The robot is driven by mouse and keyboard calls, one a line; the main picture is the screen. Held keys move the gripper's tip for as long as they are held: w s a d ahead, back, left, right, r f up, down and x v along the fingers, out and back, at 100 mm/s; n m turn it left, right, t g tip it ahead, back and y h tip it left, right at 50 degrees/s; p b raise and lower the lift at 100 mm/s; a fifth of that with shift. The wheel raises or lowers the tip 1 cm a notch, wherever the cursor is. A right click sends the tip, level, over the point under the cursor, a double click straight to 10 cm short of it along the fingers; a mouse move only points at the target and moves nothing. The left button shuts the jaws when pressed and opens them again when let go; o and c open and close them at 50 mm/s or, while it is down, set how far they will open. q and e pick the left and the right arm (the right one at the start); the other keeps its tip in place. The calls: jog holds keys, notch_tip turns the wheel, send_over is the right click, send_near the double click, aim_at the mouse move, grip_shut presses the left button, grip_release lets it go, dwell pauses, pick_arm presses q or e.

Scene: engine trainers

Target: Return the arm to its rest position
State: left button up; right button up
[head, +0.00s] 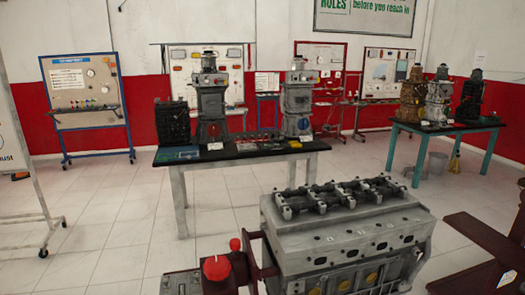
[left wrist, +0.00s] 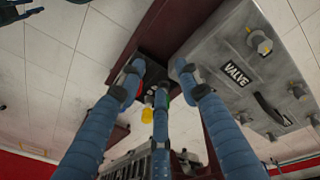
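My left gripper (left wrist: 160,72) shows only in the left wrist view. Its blue fingers are spread with a gap between the tips, and I see nothing held. Behind the fingers are a dark red beam and a small yellow part (left wrist: 148,115); whether a finger touches anything I cannot tell. A grey box labelled VALVE (left wrist: 240,75) lies to the right of the fingers. Neither arm shows in the head view, and my right gripper is not recognisable in either view.
A grey engine block (head: 345,240) stands close in front, with red knobs (head: 216,268) at its left. Behind are a table with engines (head: 180,158) and a teal-legged table (head: 420,130). Training boards line the wall. Tiled floor (head: 110,240) is open at left.

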pick_arm(q)
jog(key=s+a+t+y, duration=0.1)
jog(key=s+a, duration=0.2)
jog(key=s, duration=0.5)
jog(key=s+a+t+y, duration=0.1)
jog(key=s+a, duration=0.2)
jog(key=s, duration=0.4)
notch_tip(320, 180, down, 27)
jog(key=s+g, duration=0.1)
jog(key=s, duration=0.1)
jog(key=s+a+f+m+g, duration=0.1)
jog(key=s+a+f, duration=0.1)
jog(key=s+f, duration=1.3)
jog(key=shift+s+a+f+g, duration=0.3)
jog(key=shift+s+a+f, duration=0.1)
jog(key=shift+s, duration=0.65)
